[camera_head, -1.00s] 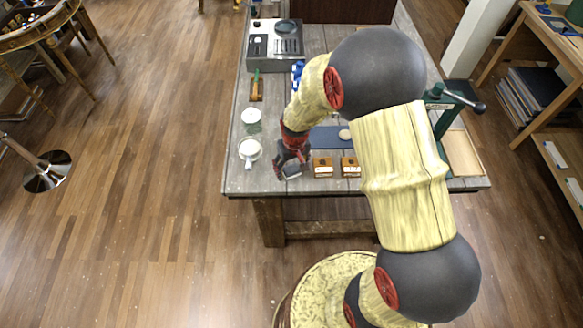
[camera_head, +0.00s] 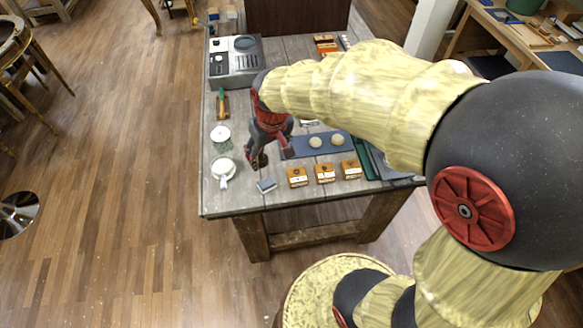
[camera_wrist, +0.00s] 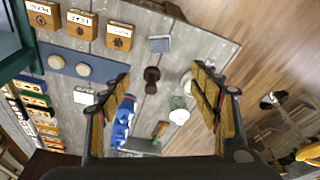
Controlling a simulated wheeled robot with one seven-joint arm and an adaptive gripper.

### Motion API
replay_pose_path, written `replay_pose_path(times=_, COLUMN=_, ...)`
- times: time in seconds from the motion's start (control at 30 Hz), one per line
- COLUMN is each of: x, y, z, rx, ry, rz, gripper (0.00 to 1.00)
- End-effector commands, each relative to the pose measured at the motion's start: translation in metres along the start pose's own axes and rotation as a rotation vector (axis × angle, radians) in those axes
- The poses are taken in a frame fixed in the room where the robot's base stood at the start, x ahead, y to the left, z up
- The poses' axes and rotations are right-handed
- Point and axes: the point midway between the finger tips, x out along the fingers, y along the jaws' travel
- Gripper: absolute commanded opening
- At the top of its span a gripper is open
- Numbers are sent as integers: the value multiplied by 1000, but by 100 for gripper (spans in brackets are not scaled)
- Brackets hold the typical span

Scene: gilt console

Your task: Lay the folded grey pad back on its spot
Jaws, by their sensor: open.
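The folded grey pad (camera_head: 266,185) lies flat on the grey wooden table near its front edge, left of the small labelled wooden boxes. It also shows in the wrist view (camera_wrist: 159,44), near the top. My gripper (camera_head: 273,159) is open and empty, above the table and just behind the pad in the head view. In the wrist view my gripper (camera_wrist: 162,75) has its fingers wide apart, with the pad beyond their tips and nothing held. No marked spot for the pad is clear to see.
Several wooden boxes (camera_head: 297,177) stand to the right, before a blue mat (camera_head: 298,146) with round pale pieces. A dark brown upright object (camera_wrist: 152,76) stands below my gripper in the wrist view.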

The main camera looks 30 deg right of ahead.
Motion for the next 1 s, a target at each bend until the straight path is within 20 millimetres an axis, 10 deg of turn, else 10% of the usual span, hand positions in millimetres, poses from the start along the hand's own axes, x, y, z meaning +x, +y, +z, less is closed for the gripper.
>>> replay_pose_path(times=0.2, x=-110, y=-4, z=57, rx=27, ry=143, rz=8, gripper=63)
replay_pose_path(times=0.4, x=-155, y=-7, z=108, rx=47, ry=230, rz=11, gripper=63)
replay_pose_path(times=1.0, x=-161, y=-8, z=131, rx=55, ry=259, rz=11, gripper=63)
